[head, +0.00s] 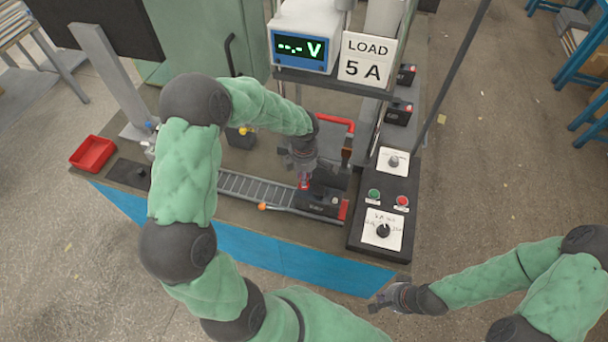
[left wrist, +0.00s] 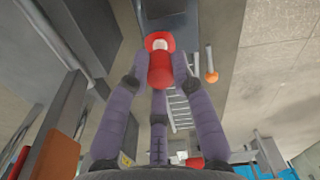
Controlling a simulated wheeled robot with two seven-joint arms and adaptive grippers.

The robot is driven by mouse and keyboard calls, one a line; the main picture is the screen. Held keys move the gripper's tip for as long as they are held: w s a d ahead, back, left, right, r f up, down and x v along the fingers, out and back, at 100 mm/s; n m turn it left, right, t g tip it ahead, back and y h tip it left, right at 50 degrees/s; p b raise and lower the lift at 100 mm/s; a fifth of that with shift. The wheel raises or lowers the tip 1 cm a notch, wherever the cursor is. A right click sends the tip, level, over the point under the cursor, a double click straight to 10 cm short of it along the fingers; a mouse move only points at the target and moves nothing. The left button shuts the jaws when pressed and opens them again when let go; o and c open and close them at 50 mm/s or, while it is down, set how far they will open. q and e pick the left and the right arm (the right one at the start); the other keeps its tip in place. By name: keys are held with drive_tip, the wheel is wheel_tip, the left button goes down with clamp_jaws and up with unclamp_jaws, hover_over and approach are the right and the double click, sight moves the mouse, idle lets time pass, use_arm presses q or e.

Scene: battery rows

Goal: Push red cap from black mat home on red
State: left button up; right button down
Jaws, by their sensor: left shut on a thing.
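My left gripper (head: 303,181) is shut on the red cap (left wrist: 160,72) and points down over the row beside the control box. In the left wrist view the cap sits between the fingers, with a pale round opening at its far end. In the head view only a bit of red (head: 304,186) shows at the fingertips. A black battery (head: 318,200) with a red end lies just below the fingertips; its terminals are too small or hidden to tell, as is any contact. A small black mat (head: 130,173) lies at the left of the bench. My right gripper (head: 382,301) is off the bench's front right.
A ladder-like rail (head: 255,188) with an orange knob (head: 263,207) runs left from the battery. A red tray (head: 92,153) stands at the far left. A control box (head: 385,205) stands close on the right. A red handle (head: 336,121), a meter (head: 304,42) and a load sign (head: 366,60) are behind.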

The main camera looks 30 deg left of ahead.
use_arm(q)
drive_tip(key=shift+f+b, duration=1.45)
drive_tip(key=shift+b, duration=0.25)
idle(1.5)
drive_tip(key=o, duration=1.3)
drive_tip(key=shift+o, duration=0.2)
drive_tip(key=shift+r, duration=0.15)
drive_tip(key=shift+r+p, duration=1.75)
drive_tip(key=shift+r, duration=1.65)
